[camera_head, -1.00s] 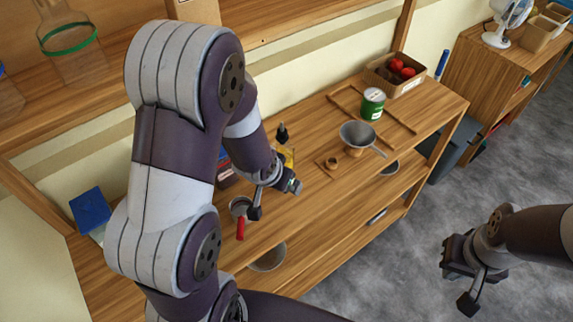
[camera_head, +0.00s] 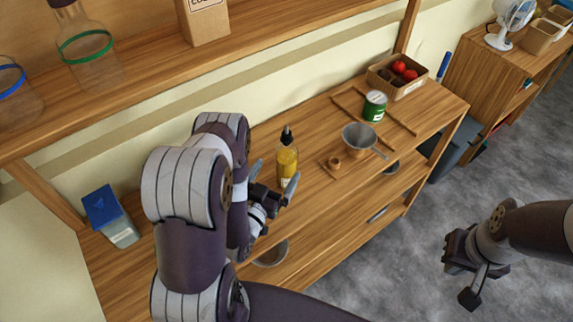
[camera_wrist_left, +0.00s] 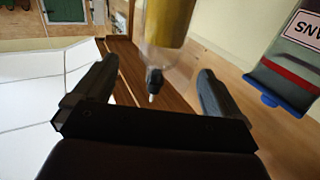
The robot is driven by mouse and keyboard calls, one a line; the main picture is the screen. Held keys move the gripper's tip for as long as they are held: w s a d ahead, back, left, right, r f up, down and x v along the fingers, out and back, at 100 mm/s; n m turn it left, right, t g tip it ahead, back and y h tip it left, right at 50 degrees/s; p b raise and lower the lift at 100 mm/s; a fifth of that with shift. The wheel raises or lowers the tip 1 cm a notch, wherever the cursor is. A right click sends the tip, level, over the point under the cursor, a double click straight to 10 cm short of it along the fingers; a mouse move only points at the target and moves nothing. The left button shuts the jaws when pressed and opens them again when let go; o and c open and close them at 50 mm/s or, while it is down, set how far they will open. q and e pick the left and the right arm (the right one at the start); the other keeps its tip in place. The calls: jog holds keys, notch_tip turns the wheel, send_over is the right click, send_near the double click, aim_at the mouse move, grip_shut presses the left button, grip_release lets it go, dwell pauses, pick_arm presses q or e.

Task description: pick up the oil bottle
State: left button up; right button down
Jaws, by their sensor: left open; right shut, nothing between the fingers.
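The oil bottle (camera_head: 287,166) stands upright on the wooden counter, with yellow oil and a dark pourer top. My left gripper (camera_head: 277,188) is open at its near side, fingers pointing toward it. In the left wrist view the picture is upside down; the bottle (camera_wrist_left: 168,22) shows beyond and between the open fingers of the left gripper (camera_wrist_left: 157,76), its dark top hanging downward in the picture. Whether a finger touches it I cannot tell. My right gripper (camera_head: 464,284) is shut and empty over the grey floor at the right.
A blue-topped box (camera_head: 110,214) stands left. An upper shelf (camera_head: 150,80) holds glass flasks and a carton. A printed pack (camera_wrist_left: 295,50) shows beside the bottle.

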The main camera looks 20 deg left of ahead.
aim_at(290, 149)
pick_arm(q)
jog(key=w, duration=0.3)
jog(key=w+b, duration=0.1)
jog(key=w, duration=0.6)
jog(key=shift+f+b, duration=0.35)
jog(key=shift+f, duration=0.05)
jog(key=shift+s, duration=0.1)
jog(key=c, duration=0.7)
jog(key=shift+r, duration=0.1)
grip_shut()
